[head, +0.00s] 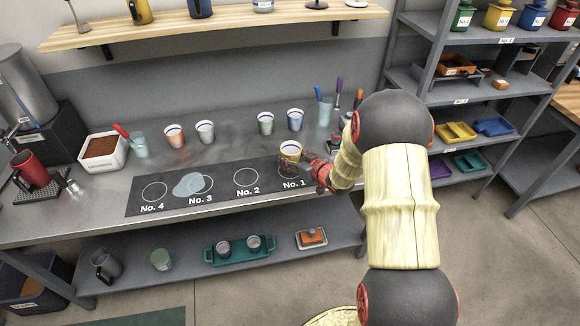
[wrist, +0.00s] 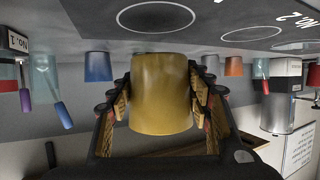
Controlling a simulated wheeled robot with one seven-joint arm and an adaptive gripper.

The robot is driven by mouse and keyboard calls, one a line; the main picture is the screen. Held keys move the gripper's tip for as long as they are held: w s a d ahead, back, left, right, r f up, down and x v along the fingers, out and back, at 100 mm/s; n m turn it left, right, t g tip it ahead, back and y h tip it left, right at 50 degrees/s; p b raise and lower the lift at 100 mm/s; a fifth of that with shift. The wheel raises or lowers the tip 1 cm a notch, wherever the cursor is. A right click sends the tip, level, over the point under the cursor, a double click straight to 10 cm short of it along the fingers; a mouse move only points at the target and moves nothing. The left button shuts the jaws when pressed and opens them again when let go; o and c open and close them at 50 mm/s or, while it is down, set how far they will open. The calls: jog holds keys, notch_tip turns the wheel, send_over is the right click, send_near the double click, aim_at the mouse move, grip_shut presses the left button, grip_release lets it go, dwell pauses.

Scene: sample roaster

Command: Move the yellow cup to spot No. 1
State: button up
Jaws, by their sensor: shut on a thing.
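The yellow cup (head: 290,149) is upright in the head view, with a pale rim and a dark stripe. It appears at the far edge of the spot No. 1 circle (head: 291,171) on the dark mat (head: 222,188). In the wrist view, the yellow cup (wrist: 162,92) sits between both fingers, and a white circle (wrist: 157,17) shows just above it in that upside-down picture. My gripper (head: 318,168) is shut on the cup from the right; in the wrist view my gripper (wrist: 160,100) grips both its sides. I cannot tell how high the cup is above the mat.
A green-grey cup (head: 265,123) and a blue-striped cup (head: 295,119) stand behind the mat. Circles No. 2 (head: 246,177) and No. 4 (head: 154,192) are empty. A shelf rack (head: 440,60) stands at the right.

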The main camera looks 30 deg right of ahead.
jog(key=shift+w+f, duration=0.35)
jog(key=shift+f, duration=0.1)
jog(key=shift+w+d+f+b, duration=0.1)
jog(key=shift+f+b, duration=1)
jog(key=shift+f, duration=0.4)
jog(key=shift+f, duration=0.15)
jog(key=o, duration=1.3)
